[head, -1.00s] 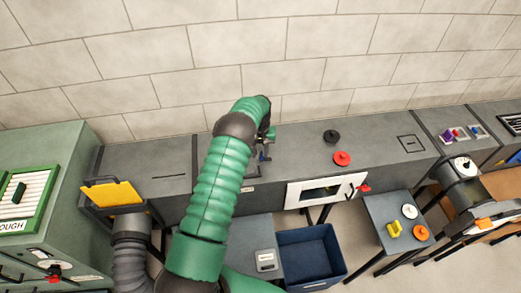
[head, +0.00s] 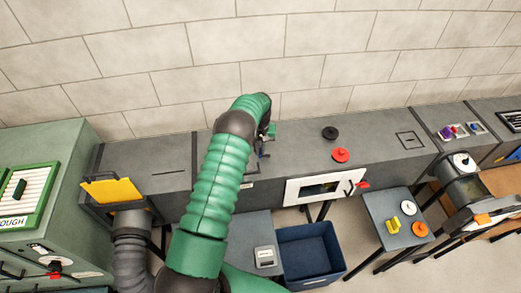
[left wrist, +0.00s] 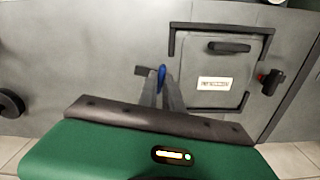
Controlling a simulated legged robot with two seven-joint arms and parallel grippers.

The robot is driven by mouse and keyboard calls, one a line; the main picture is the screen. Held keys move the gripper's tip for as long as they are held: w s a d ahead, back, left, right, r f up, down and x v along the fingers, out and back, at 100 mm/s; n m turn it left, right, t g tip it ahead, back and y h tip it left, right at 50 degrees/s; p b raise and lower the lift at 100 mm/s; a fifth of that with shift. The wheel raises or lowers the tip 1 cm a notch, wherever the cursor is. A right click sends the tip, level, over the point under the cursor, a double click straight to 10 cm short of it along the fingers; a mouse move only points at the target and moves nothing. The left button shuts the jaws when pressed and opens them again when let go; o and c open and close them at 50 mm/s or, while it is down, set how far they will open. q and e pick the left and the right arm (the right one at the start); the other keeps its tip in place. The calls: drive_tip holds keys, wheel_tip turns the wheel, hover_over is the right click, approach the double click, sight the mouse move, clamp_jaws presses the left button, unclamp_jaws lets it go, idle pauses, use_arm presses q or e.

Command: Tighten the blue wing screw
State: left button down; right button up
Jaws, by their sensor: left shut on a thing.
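The blue wing screw (left wrist: 162,76) shows in the left wrist view, upright between the tips of my left gripper's fingers (left wrist: 161,92). The two grey fingers are close together, shut on the screw's wing. A short dark bar sits just left of the screw, against the grey duct face. In the head view my green left arm reaches over the duct, and the left gripper (head: 262,152) is small and partly hidden behind the arm. My right gripper is not in view.
A framed hatch with a labelled plate (left wrist: 214,83) lies right of the screw, with a red-and-black knob (left wrist: 270,82) beside it. On the grey duct are a black knob (head: 330,133) and a red knob (head: 341,155). A blue bin (head: 310,262) stands below.

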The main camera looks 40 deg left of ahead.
use_arm(q)
drive_tip(key=shift+f+m+b, duration=0.2)
drive_tip(key=shift+m+b, duration=0.85)
drive_tip(key=shift+m, duration=0.05)
drive_tip(key=m+b, duration=0.2)
drive_tip(key=m, duration=0.1)
drive_tip(key=shift+m, duration=0.3)
drive_tip(key=m+b, duration=0.1)
drive_tip(key=m, duration=0.2)
drive_tip(key=shift+r+m+b, duration=0.1)
drive_tip(key=shift+m+b, duration=0.2)
drive_tip(key=shift+b, duration=0.05)
drive_tip(key=m, duration=0.4)
drive_tip(key=shift+m+b, duration=0.3)
drive_tip(key=shift+b, duration=0.1)
drive_tip(key=m, duration=1)
drive_tip(key=shift+m, duration=0.4)
drive_tip(key=m, duration=0.4)
drive_tip(key=shift+m, duration=2.1)
